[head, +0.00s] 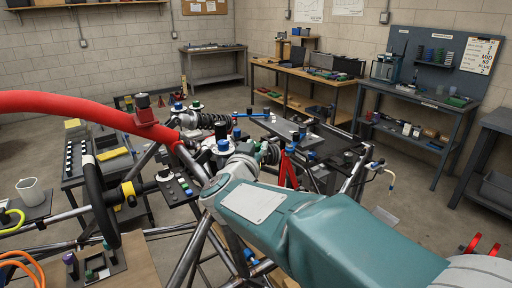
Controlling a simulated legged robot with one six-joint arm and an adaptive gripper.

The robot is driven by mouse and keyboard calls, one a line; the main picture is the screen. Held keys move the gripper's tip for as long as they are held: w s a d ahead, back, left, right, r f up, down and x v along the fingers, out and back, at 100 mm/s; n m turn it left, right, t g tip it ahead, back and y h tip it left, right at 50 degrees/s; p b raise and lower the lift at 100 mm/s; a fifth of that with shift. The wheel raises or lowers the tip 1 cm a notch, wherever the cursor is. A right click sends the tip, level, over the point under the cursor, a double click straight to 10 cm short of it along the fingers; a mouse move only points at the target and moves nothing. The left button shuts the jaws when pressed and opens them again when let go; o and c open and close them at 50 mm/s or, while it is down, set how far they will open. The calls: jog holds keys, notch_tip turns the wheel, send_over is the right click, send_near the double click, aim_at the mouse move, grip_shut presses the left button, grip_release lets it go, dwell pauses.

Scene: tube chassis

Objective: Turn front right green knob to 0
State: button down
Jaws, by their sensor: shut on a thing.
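My arm reaches from the lower right over the tube chassis (190,248). My gripper (256,152), small and partly hidden by my wrist, is at a dark coil-over damper near the middle of the chassis. It is shut on what appears to be the front right green knob (265,148), of which only a little shows. The knob's pointer and scale markings are too small to read. A green-topped round part (196,106) and a blue-topped one (178,106) stand by the far left damper (205,120). Another blue-topped part (223,145) is just left of my gripper.
A thick red tube (75,101) arches across the left. A black steering wheel (94,190) and a switch panel (178,187) are at the left of the chassis. Blue and red rods lie around my wrist.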

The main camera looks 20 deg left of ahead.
jog(key=shift+r, duration=0.15)
jog(key=c, duration=0.7)
grip_release()
jog(key=o, duration=0.3)
jog(key=shift+a, duration=0.1)
notch_tip(320, 180, up, 10)
jog(key=shift+w+a+f, duration=0.1)
jog(key=shift+f, duration=0.05)
